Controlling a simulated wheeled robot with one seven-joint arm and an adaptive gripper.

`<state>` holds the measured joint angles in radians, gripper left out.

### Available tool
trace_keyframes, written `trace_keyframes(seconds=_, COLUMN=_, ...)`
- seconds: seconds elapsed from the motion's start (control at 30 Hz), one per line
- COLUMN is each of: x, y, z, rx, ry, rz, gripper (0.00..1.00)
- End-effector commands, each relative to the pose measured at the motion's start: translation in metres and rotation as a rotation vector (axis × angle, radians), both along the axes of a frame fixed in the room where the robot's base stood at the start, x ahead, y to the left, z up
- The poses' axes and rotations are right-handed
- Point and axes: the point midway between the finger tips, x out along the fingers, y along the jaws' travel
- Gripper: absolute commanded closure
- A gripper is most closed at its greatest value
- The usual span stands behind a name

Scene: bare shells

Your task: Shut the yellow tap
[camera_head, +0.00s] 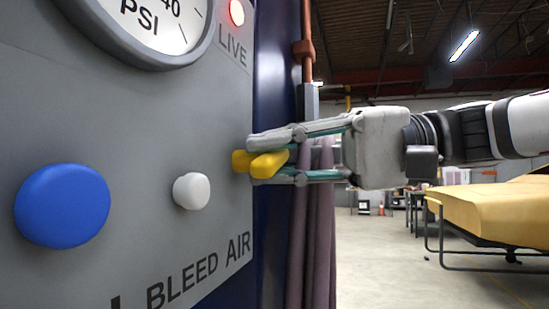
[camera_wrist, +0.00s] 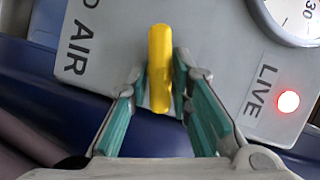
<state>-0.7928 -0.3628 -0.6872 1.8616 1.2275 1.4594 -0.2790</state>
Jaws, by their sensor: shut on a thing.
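The yellow tap (camera_head: 268,163) sticks out from the right edge of the grey panel in the head view. My gripper (camera_head: 262,157) reaches in from the right, with one finger above the tap and one below it. In the wrist view the yellow tap (camera_wrist: 160,70) stands as a long bar between the two fingertips of my gripper (camera_wrist: 160,92). The fingers are closed on its two sides. Part of the tap is hidden behind the fingers in the head view.
The grey panel (camera_head: 130,130) bears a blue knob (camera_head: 62,206), a white knob (camera_head: 191,191), a pressure gauge (camera_head: 150,25) and a lit red lamp (camera_head: 237,12). Purple hoses (camera_head: 312,235) hang below my gripper. A yellow-covered table (camera_head: 495,210) stands behind at right.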

Motion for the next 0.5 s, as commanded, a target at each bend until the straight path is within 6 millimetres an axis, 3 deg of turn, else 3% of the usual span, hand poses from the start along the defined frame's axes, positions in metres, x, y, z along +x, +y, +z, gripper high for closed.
trace_keyframes(seconds=0.5, x=0.0005, y=-0.0008, z=-0.0041, rx=0.097, ry=0.273, rz=-0.001, gripper=1.00)
